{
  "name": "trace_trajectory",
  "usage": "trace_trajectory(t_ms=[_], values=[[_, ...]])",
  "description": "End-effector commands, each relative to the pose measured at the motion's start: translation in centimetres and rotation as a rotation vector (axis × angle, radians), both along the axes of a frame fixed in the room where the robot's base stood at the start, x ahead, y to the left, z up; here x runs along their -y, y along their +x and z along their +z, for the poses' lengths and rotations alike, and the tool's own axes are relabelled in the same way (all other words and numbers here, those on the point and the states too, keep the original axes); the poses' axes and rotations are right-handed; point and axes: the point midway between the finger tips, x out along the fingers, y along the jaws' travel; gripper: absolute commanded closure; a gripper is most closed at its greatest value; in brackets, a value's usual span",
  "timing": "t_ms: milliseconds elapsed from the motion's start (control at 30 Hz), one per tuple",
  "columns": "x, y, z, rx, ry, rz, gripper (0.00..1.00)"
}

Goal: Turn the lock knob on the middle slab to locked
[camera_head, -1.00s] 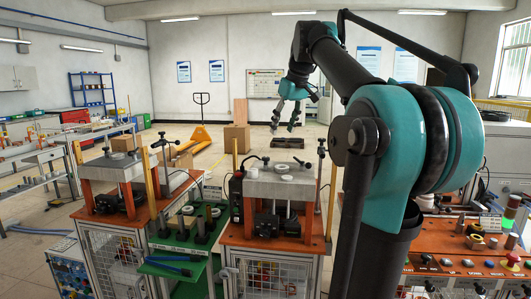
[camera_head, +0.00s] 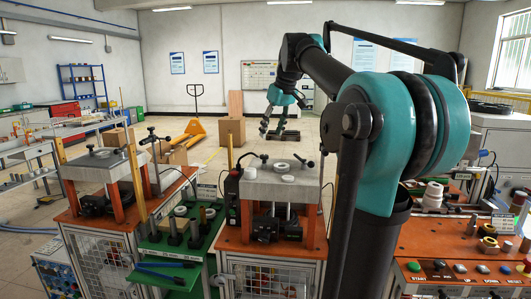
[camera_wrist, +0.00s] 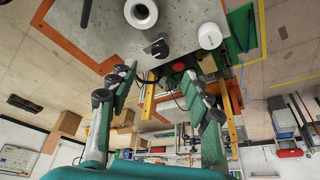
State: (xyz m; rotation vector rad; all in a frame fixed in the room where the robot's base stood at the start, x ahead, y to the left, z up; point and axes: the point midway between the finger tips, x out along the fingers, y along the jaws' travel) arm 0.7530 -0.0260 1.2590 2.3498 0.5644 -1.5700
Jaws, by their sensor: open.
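The middle slab (camera_head: 262,187) is a grey block on orange posts, with a white ring (camera_head: 281,166) and a small white disc on top. A black knob with a short handle (camera_head: 303,162) sits at its far right corner. In the wrist view the slab (camera_wrist: 95,30) fills the top, and a black round knob (camera_wrist: 160,48) stands near its edge between the ring and a white cylinder (camera_wrist: 209,35). My gripper (camera_head: 272,131) is open and empty, beyond the slab and apart from it. Its spread fingers (camera_wrist: 161,79) show in the wrist view. I cannot tell the knob's lock setting.
A similar slab station (camera_head: 98,168) stands to the left, with a green tray of cylinders (camera_head: 165,243) between. An orange button panel (camera_head: 450,240) is at the right. A cardboard box (camera_head: 231,130) and yellow pallet jack (camera_head: 196,130) are on the floor behind.

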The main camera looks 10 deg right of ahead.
Motion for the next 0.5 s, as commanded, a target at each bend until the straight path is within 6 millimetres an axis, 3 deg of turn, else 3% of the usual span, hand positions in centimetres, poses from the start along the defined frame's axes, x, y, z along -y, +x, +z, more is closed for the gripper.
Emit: trace_trajectory(t_ms=[300, 500], values=[[-1.1, 2.2, -5.7, 0.000, 0.000, 0.001, 0.51], [-1.5, 3.0, -8.1, 0.000, -0.001, 0.000, 0.51]])
